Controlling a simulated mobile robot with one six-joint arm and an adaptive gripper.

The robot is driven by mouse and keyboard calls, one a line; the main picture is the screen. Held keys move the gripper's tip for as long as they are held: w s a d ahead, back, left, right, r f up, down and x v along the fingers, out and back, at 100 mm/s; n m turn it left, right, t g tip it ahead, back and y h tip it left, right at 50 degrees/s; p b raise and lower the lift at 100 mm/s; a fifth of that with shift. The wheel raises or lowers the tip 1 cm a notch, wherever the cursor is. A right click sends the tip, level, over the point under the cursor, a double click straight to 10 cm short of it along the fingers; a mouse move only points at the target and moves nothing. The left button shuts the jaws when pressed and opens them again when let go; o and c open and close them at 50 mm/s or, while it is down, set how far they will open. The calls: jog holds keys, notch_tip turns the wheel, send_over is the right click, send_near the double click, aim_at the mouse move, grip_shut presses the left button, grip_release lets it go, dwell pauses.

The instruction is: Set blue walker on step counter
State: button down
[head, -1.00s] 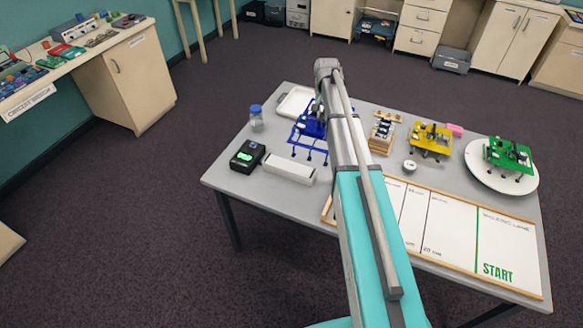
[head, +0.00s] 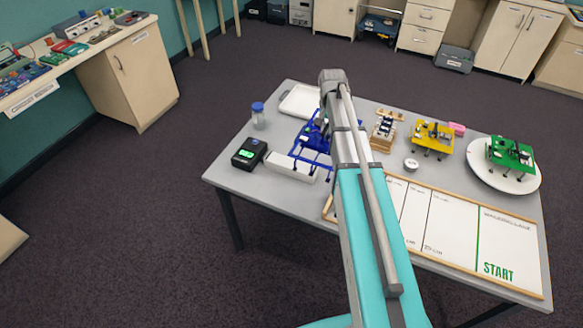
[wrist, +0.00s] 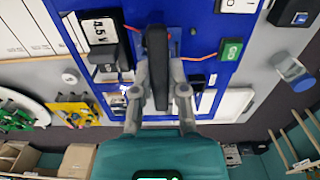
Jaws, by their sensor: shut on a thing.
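The blue walker (head: 313,135) is largely behind my arm in the head view. Its thin blue legs overlap the long white block on the table; I cannot tell if they touch it. In the wrist view the walker's blue plate (wrist: 198,28) fills the top middle, with a battery block and a small GO label on it. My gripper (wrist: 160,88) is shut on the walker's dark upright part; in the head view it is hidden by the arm. The step counter (head: 249,153), a black box with a lit green display, stands left of the walker. It seems to show in the wrist view's top right corner (wrist: 292,12).
The white block (head: 283,167) lies right of the counter. A blue-lidded jar (head: 258,117) and white tray (head: 287,107) stand behind. A yellow walker (head: 433,136), a green walker (head: 511,152) on a round plate and a marked walking lane (head: 455,222) are to the right.

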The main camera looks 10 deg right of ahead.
jog(key=shift+s+a, duration=0.2)
jog(key=shift+s, duration=0.5)
jog(key=w+a+f+b, duration=0.1)
jog(key=w+a, duration=0.1)
jog(key=w+a+f+b, duration=0.3)
jog(key=w+a, duration=0.1)
jog(key=a, duration=0.1)
jog(key=shift+f, duration=0.25)
jog(key=w+a+f+b, duration=0.2)
jog(key=a+f+b, duration=0.1)
jog(key=f+b, duration=0.1)
jog(key=shift+w+f+b, duration=0.15)
jog(key=shift+f+b, duration=0.15)
jog(key=shift+b, duration=0.2)
jog(key=shift+a, duration=0.15)
